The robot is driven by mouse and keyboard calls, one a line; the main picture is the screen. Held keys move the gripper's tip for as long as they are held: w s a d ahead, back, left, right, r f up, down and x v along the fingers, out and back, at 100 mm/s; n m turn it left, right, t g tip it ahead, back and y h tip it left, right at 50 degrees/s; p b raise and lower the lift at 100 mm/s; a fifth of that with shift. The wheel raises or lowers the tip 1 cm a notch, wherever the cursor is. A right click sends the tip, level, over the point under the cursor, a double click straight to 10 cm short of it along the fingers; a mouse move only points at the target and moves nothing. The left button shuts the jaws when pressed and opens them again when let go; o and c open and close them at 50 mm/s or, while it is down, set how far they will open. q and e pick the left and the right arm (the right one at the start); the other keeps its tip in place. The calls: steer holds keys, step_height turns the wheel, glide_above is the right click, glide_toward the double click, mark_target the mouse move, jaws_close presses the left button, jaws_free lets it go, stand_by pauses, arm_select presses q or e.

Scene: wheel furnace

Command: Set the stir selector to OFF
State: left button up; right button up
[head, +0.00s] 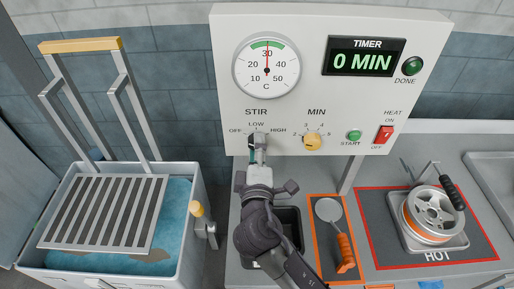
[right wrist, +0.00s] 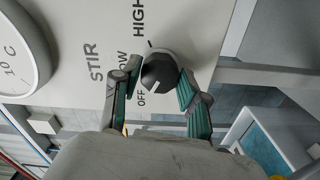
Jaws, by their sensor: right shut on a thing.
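The stir selector is a dark round knob (right wrist: 159,72) with a white mark, on the cream control panel (head: 225,60). In the right wrist view, the mark lies on the side of the knob toward the OFF label (right wrist: 141,100). My right gripper (right wrist: 158,90) has its fingers on both sides of the knob and is shut on it. In the head view, my right gripper (head: 258,143) reaches up to the panel below the LOW label and hides most of the knob. My left gripper is not in view.
The yellow MIN knob (head: 312,143), START button (head: 354,135) and red HEAT switch (head: 385,134) are to the right. A blue-filled tank (head: 180,205) with a rack stands left. A ladle (head: 328,210) and a wheel (head: 432,213) on the HOT area are below right.

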steer(key=o, duration=1.1)
steer(key=s, duration=1.2)
